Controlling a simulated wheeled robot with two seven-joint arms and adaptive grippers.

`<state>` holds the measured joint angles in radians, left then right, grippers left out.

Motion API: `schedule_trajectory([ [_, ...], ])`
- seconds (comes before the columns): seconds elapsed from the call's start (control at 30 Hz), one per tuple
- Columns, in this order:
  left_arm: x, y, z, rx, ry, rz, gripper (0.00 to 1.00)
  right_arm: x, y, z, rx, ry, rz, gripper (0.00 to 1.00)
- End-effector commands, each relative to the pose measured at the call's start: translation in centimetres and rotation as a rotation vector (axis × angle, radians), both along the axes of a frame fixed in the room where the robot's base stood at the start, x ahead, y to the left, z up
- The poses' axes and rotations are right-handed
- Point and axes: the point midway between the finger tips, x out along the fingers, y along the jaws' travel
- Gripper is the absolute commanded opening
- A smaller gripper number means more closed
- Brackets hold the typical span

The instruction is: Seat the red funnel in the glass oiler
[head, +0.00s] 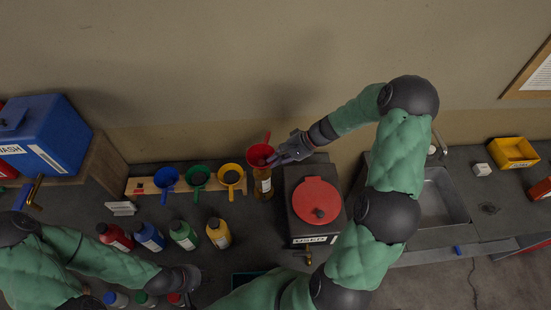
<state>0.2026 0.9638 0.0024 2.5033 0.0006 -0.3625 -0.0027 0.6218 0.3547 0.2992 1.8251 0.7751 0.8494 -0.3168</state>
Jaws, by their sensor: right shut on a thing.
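The red funnel (258,152) is at the back of the counter, over the top of the glass oiler (263,187), an amber bottle with a pale label. The funnel hides the oiler's mouth, so I cannot tell whether its spout is inside or just above. My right gripper (276,157) reaches in from the right and is shut on the funnel at its right side. My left gripper (192,281) is low in the view, over the front of the counter, away from the funnel. Its fingers are too unclear to judge.
Blue (166,178), green (198,176) and yellow funnels (232,175) sit in a wooden rack (144,186) left of the oiler. Several coloured bottles stand in front. A dark container with a red lid (317,200) stands close on the right, beneath my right arm.

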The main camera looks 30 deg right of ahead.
Motion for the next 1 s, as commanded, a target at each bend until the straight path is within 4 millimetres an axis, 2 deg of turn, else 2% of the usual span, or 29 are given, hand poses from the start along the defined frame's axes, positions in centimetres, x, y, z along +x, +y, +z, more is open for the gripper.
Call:
schedule_trajectory([
  [0.03,0.0,0.0,-2.3,0.000,0.000,0.000,0.40,0.0,0.0,-2.3,0.000,0.000,0.000,0.00],
  [1.0,0.0,0.0,-3.3,0.000,0.000,0.000,0.40,0.0,0.0,-3.5,-0.002,0.002,-0.001,0.00],
])
